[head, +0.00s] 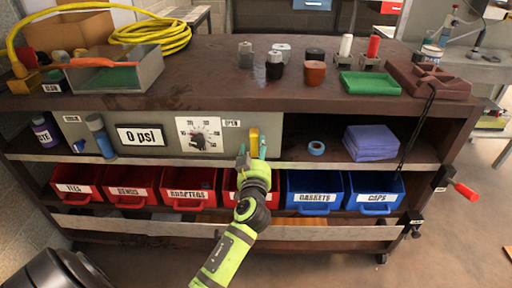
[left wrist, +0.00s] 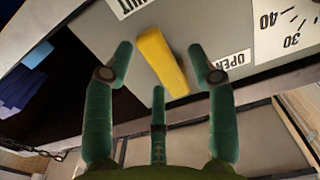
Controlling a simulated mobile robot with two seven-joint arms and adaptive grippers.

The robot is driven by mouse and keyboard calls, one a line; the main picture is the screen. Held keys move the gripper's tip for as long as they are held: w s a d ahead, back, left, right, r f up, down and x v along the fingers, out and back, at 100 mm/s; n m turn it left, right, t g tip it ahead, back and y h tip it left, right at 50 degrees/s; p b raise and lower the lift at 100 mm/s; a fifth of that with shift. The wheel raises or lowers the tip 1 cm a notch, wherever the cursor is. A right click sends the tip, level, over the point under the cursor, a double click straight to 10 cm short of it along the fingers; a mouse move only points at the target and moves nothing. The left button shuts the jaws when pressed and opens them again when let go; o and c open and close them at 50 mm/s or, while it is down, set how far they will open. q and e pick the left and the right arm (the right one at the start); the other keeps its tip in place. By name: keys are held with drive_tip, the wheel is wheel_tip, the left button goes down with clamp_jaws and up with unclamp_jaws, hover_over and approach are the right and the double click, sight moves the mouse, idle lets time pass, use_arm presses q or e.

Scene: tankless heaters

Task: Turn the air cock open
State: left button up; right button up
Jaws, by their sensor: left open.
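The air cock's yellow handle (head: 254,139) stands roughly upright on the right end of the grey gauge panel (head: 270,132), just right of the OPEN label (head: 231,123). My left gripper (head: 252,154) is at the handle. In the left wrist view the yellow handle (left wrist: 163,62) lies slanted between the spread green fingers of my left gripper (left wrist: 159,64). Clear gaps show on both sides, and nothing is gripped. The OPEN label (left wrist: 226,70) is right of the handle there, and a partly cut label ending in "HUT" (left wrist: 130,6) is above it. My right gripper does not show.
The panel has a 0 psi sign (head: 140,136) and a dial gauge (head: 199,134). Red bins (head: 190,190) and blue bins (head: 315,194) sit on the shelf below. The brown bench top (head: 210,88) overhangs above. A blue tape roll (head: 316,148) is to the right.

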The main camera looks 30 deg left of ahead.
use_arm(q)
drive_tip(key=shift+x, duration=1)
drive_tip(key=shift+d, duration=0.1)
clamp_jaws()
